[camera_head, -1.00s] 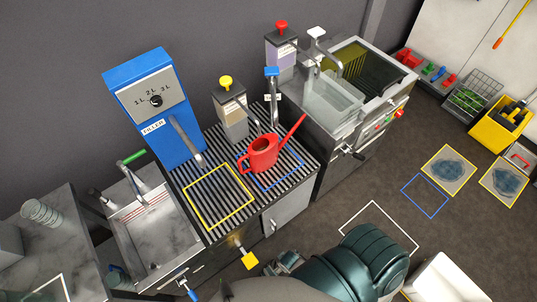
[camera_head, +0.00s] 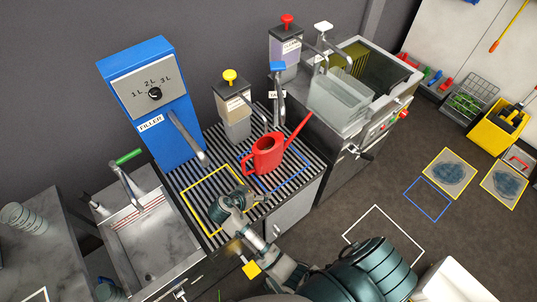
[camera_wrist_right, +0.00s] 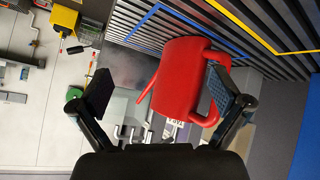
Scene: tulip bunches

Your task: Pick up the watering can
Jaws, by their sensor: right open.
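The red watering can (camera_head: 267,156) stands upright on the slatted counter (camera_head: 293,183), partly over the blue outlined square, its spout pointing up to the right. My right gripper (camera_head: 252,199) is just in front of and to the left of the can in the head view. In the right wrist view, the can (camera_wrist_right: 182,78) shows between the two open fingers of my right gripper (camera_wrist_right: 165,95), with its handle near the right finger. I cannot see contact between the fingers and the can. My left gripper is not in view.
A blue filler machine (camera_head: 150,105) and a yellow-topped dispenser (camera_head: 233,110) stand behind the slats. A sink (camera_head: 150,240) is at the left and a steel basin unit (camera_head: 340,105) at the right. A yellow outlined square (camera_head: 186,205) lies left of the can.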

